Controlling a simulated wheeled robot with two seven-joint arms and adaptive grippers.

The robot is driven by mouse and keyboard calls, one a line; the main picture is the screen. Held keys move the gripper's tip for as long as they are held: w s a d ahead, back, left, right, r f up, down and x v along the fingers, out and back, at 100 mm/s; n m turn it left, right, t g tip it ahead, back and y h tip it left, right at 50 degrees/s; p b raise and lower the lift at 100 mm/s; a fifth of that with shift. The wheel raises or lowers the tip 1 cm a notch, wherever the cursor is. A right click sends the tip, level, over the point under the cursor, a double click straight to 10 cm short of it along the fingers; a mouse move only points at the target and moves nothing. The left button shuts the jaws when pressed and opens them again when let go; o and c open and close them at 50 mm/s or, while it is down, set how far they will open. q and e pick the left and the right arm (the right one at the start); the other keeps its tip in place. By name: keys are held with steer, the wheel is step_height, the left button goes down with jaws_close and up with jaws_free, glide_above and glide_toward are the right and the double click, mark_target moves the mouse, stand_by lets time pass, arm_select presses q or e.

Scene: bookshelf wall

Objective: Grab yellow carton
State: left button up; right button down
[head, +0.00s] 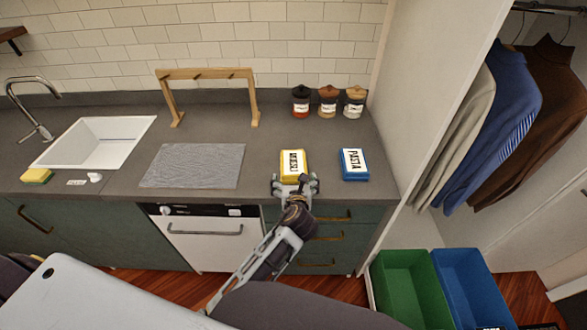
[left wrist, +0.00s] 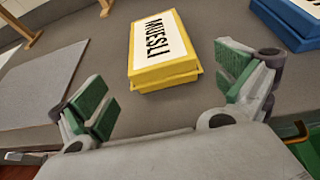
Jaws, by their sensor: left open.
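The yellow carton (head: 293,164) lies flat on the grey counter, with a white label reading MUESLI. In the left wrist view the yellow carton (left wrist: 166,74) lies ahead of my fingers, its near yellow end facing me. My left gripper (head: 295,183) is at the counter's front edge, just in front of the carton. It also shows in the left wrist view (left wrist: 163,96), its green-padded fingers wide apart and empty. The carton is apart from both pads. My right gripper is not in view.
A blue PASTA carton (head: 354,164) lies to the right of the yellow one. Several lidded jars (head: 328,101) stand behind. A grey mat (head: 193,166) and a wooden rack (head: 206,75) are to the left. Green (head: 402,285) and blue bins (head: 470,285) stand on the floor at right.

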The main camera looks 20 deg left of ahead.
mark_target(294, 176)
arm_select(q)
steer(key=shift+w, duration=0.15)
steer(key=shift+x, duration=2.5)
steer(key=shift+w+r, duration=0.1)
steer(key=shift+r, duration=0.05)
steer(key=c, duration=1.1)
